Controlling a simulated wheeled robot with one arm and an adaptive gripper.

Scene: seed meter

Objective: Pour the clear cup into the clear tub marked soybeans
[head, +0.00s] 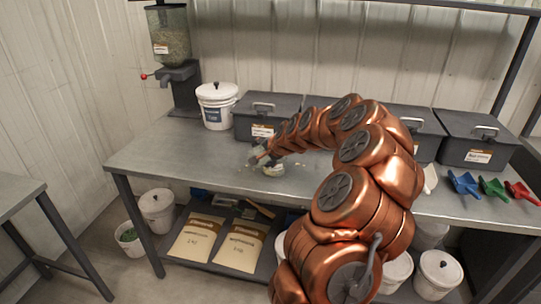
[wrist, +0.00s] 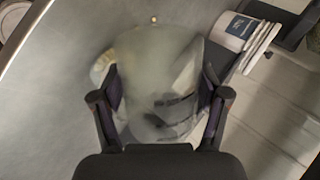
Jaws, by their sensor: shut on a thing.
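My gripper (head: 265,151) is over the workbench (head: 205,157), left of its middle. In the wrist view my gripper (wrist: 160,100) has its two fingers closed on the sides of a clear cup (wrist: 158,72). The cup looks hazy and see-through, and I cannot make out how much is in it. In the head view the cup (head: 256,158) is small beside the fingertips, and its tilt is hard to judge. A small clear tub (head: 273,170) with pale contents stands on the bench just below my gripper. Its marking is not readable. A pale rim shows behind the cup in the wrist view.
A white lidded bucket (head: 218,108) and a seed hopper (head: 172,45) stand at the bench's back left. Dark lidded bins (head: 478,140) line the back. Blue, green and red scoops (head: 493,188) lie at the right. Bench left of my gripper is clear.

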